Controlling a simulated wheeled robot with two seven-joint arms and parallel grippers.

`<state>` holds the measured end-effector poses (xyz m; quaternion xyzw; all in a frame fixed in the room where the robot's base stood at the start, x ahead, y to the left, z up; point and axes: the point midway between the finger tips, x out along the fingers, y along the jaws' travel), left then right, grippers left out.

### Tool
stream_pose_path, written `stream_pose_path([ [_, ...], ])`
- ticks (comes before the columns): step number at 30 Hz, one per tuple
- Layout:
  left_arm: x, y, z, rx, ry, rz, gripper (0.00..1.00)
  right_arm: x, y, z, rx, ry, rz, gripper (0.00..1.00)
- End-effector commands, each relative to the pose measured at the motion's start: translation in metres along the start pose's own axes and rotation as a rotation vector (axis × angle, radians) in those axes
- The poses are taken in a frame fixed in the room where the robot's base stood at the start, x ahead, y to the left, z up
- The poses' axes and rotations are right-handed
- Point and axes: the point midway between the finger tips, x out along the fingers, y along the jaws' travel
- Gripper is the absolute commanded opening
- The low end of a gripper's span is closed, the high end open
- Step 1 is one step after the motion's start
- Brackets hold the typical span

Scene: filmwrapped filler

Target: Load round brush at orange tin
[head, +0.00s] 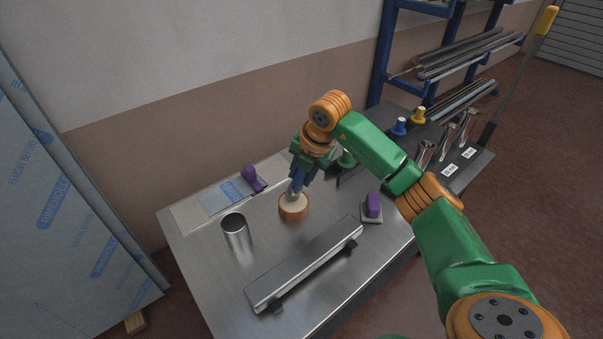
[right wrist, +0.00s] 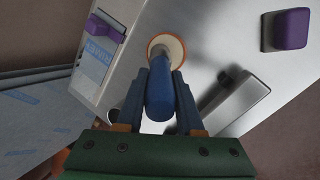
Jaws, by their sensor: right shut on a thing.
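The orange tin (head: 293,213) stands on the steel table with a pale filling in its top. It also shows in the wrist view (right wrist: 182,50), at the far end of the brush. My right gripper (head: 300,178) is above the tin, and its fingers (right wrist: 160,80) are shut on the blue handle of the round brush (right wrist: 160,94). The brush points down at the tin's open top; its head looks to be at or just over the pale filling, and I cannot tell whether it touches. My left gripper is not in view.
A metal cup (head: 236,236) stands left of the tin. A long metal profile (head: 305,262) on dark supports lies in front. A purple-handled tool (head: 373,207) is to the right, another (head: 251,178) at the back left. A blue rack (head: 383,60) stands behind.

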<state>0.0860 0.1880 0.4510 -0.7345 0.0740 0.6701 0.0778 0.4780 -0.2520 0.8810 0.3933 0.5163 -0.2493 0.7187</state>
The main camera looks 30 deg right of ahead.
Motion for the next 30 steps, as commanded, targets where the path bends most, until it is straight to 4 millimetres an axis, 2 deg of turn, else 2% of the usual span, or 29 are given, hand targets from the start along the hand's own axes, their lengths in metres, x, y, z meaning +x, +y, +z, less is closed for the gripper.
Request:
stream_pose_path([
  [30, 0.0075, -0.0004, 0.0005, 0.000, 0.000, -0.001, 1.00, 0.0096, -0.0032, -0.0016, 0.000, 0.000, 0.000, 0.00],
])
